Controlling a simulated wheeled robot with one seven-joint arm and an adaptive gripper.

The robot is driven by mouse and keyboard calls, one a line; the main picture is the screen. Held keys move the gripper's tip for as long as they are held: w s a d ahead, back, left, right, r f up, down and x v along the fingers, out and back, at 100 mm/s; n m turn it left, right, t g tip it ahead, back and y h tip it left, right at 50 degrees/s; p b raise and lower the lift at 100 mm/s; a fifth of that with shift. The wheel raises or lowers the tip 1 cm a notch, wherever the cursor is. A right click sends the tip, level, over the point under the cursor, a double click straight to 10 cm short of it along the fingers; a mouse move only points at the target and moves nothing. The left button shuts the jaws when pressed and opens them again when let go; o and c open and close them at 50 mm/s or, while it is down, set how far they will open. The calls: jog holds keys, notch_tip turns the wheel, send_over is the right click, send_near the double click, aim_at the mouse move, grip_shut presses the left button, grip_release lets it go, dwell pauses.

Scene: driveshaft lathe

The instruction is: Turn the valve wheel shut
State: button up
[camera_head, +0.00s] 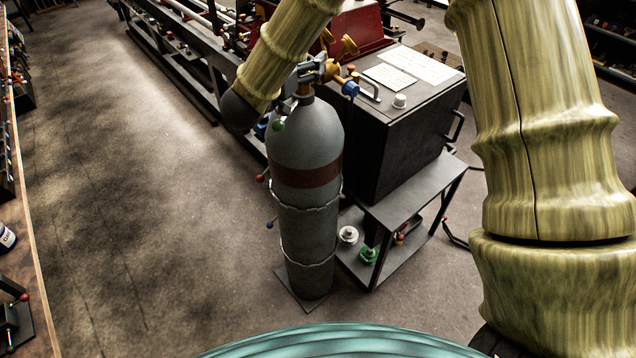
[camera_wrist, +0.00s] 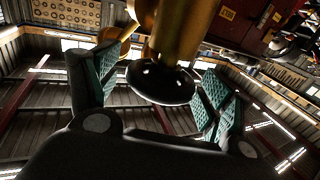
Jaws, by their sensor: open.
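A grey gas cylinder (camera_head: 307,150) with a brown band stands upright in the head view, with metal and brass valve fittings (camera_head: 326,68) on top. In the wrist view, a dark round knob (camera_wrist: 162,86), which looks like the valve wheel, sits below a brass body (camera_wrist: 177,35). Gaps show between the pads and the knob, so I see no clear contact. In the head view my arm crosses in front of the cylinder's top left, and I cannot make out the gripper clearly there.
A dark cabinet (camera_head: 410,130) with papers and a white knob on top stands just right of the cylinder. A low shelf (camera_head: 420,195) holds small fittings (camera_head: 348,235). The lathe (camera_head: 185,45) runs behind. Open floor (camera_head: 130,190) lies to the left.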

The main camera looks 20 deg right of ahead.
jog(key=shift+d+r+n+t+y+p, duration=0.1)
jog(key=shift+n+t+y+p, duration=0.75)
jog(key=shift+n+t+y, duration=0.65)
jog(key=shift+n+t+y+p, duration=0.85)
jog(key=shift+n+y, duration=0.35)
jog(key=shift+y, duration=0.7)
jog(key=shift+n+t+y+p, duration=0.4)
jog(key=shift+n+y+p, duration=0.8)
jog(key=shift+y, duration=0.75)
jog(key=shift+n+t+y+p, duration=0.35)
jog(key=shift+n+y+p, duration=0.85)
jog(key=shift+y, duration=0.75)
jog(key=s+b, duration=0.6)
jog(key=s, duration=0.5)
jog(key=s+f+g+b, duration=0.1)
jog(key=f+g+b, duration=0.1)
jog(key=f, duration=0.6)
jog(key=s+a+f+g+b, duration=0.1)
jog(key=s+f+g+b, duration=0.1)
jog(key=f, duration=0.7)
jog(key=s+a+f+g+y+b, duration=0.1)
jog(key=s+f+b, duration=0.1)
jog(key=f, duration=0.6)
jog(key=shift+s+f+n+g, duration=0.1)
jog(key=shift+f+n+g, duration=0.2)
jog(key=shift+f+g, duration=0.1)
jog(key=shift+s+a+f, duration=0.1)
jog(key=shift+s+f, duration=0.2)
jog(key=shift+f, duration=0.35)
